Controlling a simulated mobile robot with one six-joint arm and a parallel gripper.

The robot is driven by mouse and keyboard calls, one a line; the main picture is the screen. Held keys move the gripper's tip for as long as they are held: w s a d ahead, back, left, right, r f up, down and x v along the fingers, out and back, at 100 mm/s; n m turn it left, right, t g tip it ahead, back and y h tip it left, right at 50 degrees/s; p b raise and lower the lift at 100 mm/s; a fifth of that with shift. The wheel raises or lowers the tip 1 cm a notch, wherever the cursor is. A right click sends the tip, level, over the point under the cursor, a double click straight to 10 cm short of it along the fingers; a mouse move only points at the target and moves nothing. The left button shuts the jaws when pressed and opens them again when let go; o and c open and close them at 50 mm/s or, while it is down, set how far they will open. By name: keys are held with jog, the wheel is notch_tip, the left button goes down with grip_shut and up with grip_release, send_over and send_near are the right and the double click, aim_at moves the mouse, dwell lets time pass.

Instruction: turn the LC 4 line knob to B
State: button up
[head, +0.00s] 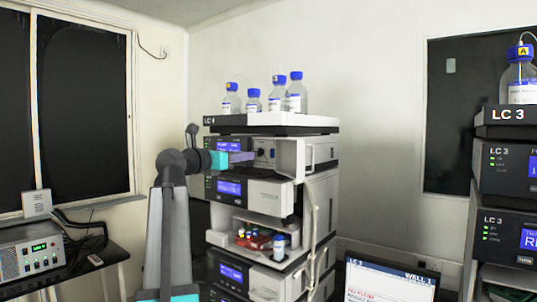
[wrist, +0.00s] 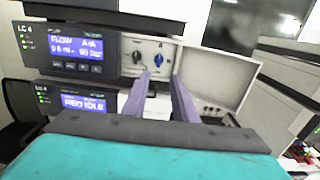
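The LC 4 stack (head: 228,186) stands in the middle of the head view. Its pump module has a pale knob panel (wrist: 150,46) beside the blue FLOW display (wrist: 80,53). The panel carries a dark knob (wrist: 137,57) on the left and a blue knob (wrist: 159,59) on the right, with small letters around them. I cannot clearly read which is the line knob or its setting. My gripper (wrist: 162,77) has its two purple fingers apart and nothing between them. The fingertips are just in front of and below the blue knob; no contact is visible. The gripper also shows in the head view (head: 246,156).
An open door (wrist: 219,80) sticks out right of the knobs, close to the right finger. Blue-capped bottles (head: 295,98) stand on top of the stack. A tubing line (head: 314,220) hangs down its right side. The LC 3 stack (head: 506,175) is at far right.

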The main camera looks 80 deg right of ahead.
aim_at(271, 153)
jog(key=p+x, duration=0.4)
jog(key=x, duration=0.8)
jog(key=shift+x, duration=0.85)
jog(key=shift+f, duration=0.1)
jog(key=shift+c, duration=0.2)
grip_shut()
jog(key=shift+d, duration=0.1)
